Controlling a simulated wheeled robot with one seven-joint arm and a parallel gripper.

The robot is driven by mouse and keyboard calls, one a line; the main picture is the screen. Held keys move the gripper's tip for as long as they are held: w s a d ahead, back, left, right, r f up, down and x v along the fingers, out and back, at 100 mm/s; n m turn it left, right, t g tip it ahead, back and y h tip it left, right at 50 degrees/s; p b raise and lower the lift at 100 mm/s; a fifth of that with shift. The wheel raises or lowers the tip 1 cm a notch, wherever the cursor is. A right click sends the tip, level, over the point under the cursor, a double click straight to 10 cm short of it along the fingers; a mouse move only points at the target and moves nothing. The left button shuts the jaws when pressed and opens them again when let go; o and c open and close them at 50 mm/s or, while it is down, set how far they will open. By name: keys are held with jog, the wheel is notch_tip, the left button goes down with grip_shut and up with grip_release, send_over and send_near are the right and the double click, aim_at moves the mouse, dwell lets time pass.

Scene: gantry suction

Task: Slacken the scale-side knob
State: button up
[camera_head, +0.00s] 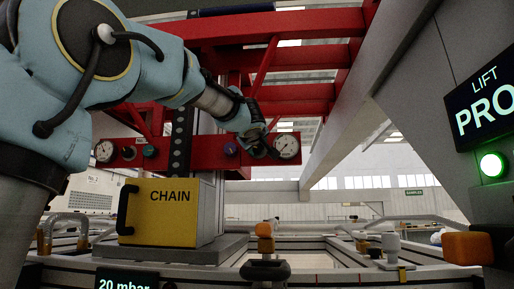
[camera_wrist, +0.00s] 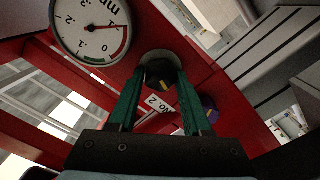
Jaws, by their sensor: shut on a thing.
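The scale-side knob (camera_wrist: 163,75) is a dark round knob with a yellow mark, on the red panel beside the round white gauge (camera_wrist: 90,26). In the wrist view my gripper (camera_wrist: 161,82) has its two green fingers on either side of this knob, shut on it. In the head view my gripper (camera_head: 266,150) is at the panel's right part, just left of the right gauge (camera_head: 287,146), and hides the knob. A purple-blue knob (camera_wrist: 209,108) sits nearby; it also shows in the head view (camera_head: 230,148). A "No. 2" label (camera_wrist: 157,105) lies between the fingers.
A left gauge (camera_head: 104,151) and a green knob (camera_head: 150,151) sit on the panel's left. Below is a yellow "CHAIN" box (camera_head: 160,213). Red beams (camera_head: 290,58) are overhead. A "LIFT" screen (camera_head: 484,100) with a green lamp (camera_head: 492,165) is at right.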

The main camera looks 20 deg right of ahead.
grip_shut()
jog(key=shift+n+p, duration=0.3)
jog(key=shift+n, duration=0.1)
jog(key=shift+n+p, duration=0.5)
jog(key=shift+n, duration=0.4)
jog(key=shift+f+n+p, duration=0.1)
jog(key=shift+n+p, duration=0.4)
jog(key=shift+n, duration=1.4)
jog(key=o, duration=1)
grip_release()
jog(key=shift+c, duration=0.2)
